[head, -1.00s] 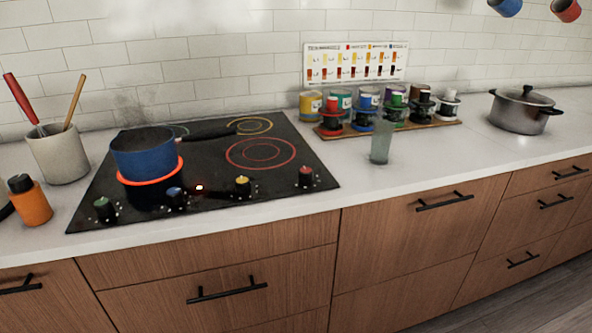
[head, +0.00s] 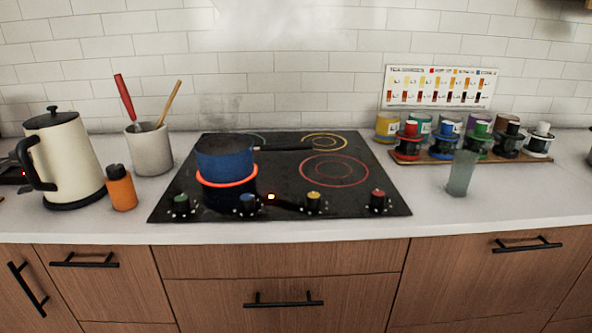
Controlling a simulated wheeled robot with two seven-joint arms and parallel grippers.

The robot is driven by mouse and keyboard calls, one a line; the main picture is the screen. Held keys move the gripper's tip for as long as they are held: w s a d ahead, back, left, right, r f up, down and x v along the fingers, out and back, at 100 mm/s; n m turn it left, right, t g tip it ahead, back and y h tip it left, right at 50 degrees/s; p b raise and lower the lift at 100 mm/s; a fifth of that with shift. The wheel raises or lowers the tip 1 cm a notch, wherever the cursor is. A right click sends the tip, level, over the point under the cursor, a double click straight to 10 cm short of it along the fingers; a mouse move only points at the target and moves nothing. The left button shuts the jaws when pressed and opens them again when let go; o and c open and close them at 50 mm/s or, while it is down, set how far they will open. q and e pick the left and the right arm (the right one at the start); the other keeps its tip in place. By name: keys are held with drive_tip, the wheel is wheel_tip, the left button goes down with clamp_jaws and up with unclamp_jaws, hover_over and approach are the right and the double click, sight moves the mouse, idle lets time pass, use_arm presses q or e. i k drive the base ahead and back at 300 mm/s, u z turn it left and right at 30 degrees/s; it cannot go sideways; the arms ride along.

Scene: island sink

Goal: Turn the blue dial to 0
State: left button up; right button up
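The blue dial (head: 248,204) is on the front strip of the black cooktop (head: 290,212), second from the left. It stands between the green dial (head: 181,204) and the yellow dial (head: 313,202); the red dial (head: 377,200) is at the right end. The blue dial's exact pointer setting is too small to read. A small orange-red light (head: 271,197) glows just right of it. A blue pan (head: 225,160) sits on a burner ring that glows red-orange, behind the blue dial. Neither of my grippers is in view.
A cream kettle (head: 68,160), an orange bottle (head: 120,188) and a utensil crock (head: 149,150) stand left of the cooktop. A grey-green glass (head: 461,173) and a wooden rack (head: 470,160) of colored jars stand right. The counter's front edge is clear.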

sight(247, 202)
drive_tip(key=k, duration=0.5)
drive_tip(key=u, duration=1.5)
drive_tip(key=i, duration=1.25)
drive_tip(key=z, duration=0.1)
